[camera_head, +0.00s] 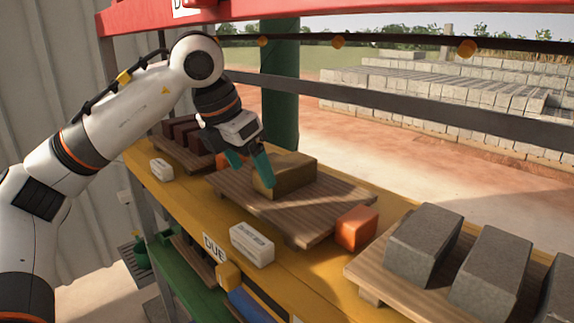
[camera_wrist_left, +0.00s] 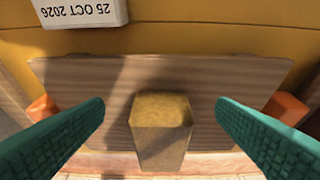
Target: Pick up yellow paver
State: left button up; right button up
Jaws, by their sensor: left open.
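The yellow paver (camera_head: 292,175) is a dull yellow block lying on a wooden pallet (camera_head: 325,213) on the yellow shelf. In the left wrist view the paver (camera_wrist_left: 161,128) stands near the middle of the pallet (camera_wrist_left: 205,78). My left gripper (camera_head: 250,172) is at the paver's near-left end in the head view. Its green fingers are open. In the left wrist view the left gripper (camera_wrist_left: 160,120) has one finger on each side of the paver, with a clear gap on both sides. The right gripper is not in view.
An orange block (camera_head: 357,228) sits by the pallet's right end. A white date block (camera_head: 252,244) lies on the shelf's front edge, another (camera_head: 161,169) further left. Grey blocks (camera_head: 423,245) stand on a right pallet, dark red ones (camera_head: 184,136) on a left pallet. A green post (camera_head: 281,95) stands behind.

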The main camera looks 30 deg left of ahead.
aim_at(284, 162)
pick_arm(q)
jog(key=w, duration=0.2)
jog(key=w+d+p, duration=0.1)
jog(key=w, duration=0.1)
jog(key=shift+d+f, duration=0.1)
jog(key=shift+w+d, duration=0.1)
jog(key=shift+w, duration=0.1)
jog(key=w+p, duration=0.1)
jog(key=w+d+p, duration=0.1)
jog(key=w, duration=0.1)
jog(key=x, duration=0.3)
jog(key=shift+a, duration=0.1)
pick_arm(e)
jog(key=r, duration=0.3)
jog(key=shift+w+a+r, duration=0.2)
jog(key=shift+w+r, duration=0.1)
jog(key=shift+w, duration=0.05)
pick_arm(q)
jog(key=shift+s, duration=0.1)
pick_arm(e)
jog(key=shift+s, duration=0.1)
pick_arm(q)
jog(key=shift+f+b, duration=0.25)
jog(key=shift+b, duration=0.05)
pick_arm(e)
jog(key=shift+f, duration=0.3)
pick_arm(q)
jog(key=shift+c, duration=0.6)
